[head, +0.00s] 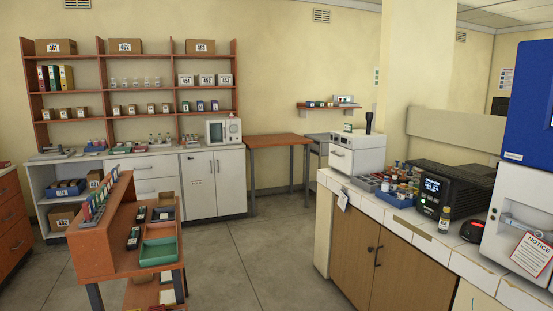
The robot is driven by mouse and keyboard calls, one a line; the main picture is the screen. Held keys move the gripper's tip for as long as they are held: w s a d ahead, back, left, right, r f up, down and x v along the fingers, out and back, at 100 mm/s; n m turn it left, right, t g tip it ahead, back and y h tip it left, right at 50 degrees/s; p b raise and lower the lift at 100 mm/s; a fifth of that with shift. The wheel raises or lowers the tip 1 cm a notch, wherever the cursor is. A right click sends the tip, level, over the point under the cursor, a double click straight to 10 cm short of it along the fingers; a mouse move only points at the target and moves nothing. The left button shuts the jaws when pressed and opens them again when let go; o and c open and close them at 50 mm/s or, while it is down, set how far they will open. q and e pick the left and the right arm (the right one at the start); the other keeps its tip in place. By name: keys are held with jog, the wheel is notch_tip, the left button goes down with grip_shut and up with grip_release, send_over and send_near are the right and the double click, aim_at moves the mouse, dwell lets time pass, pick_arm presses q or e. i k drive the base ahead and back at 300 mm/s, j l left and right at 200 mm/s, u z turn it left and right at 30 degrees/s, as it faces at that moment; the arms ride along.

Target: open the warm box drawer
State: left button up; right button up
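A white box-shaped device (358,150) stands at the far end of the right-hand counter. Its left-facing front has a panel with a small dark handle, like a drawer front, and the panel looks shut. It may be the warm box, but no readable label confirms this. A dark upright object stands on its top. Neither of my grippers shows in the head view.
The white counter (400,211) with brown cabinet doors (358,262) runs along the right, carrying a blue tray (392,198), a black device (450,187) and a vial (444,219). An orange bench (92,254) stands at left. The floor (262,265) between is clear.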

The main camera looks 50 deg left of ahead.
aim_at(340, 158)
jog(key=u, duration=1.55)
jog(key=i+l+u, duration=0.35)
jog(key=i, duration=0.2)
jog(key=i+l+u, duration=0.4)
jog(key=i+l, duration=0.15)
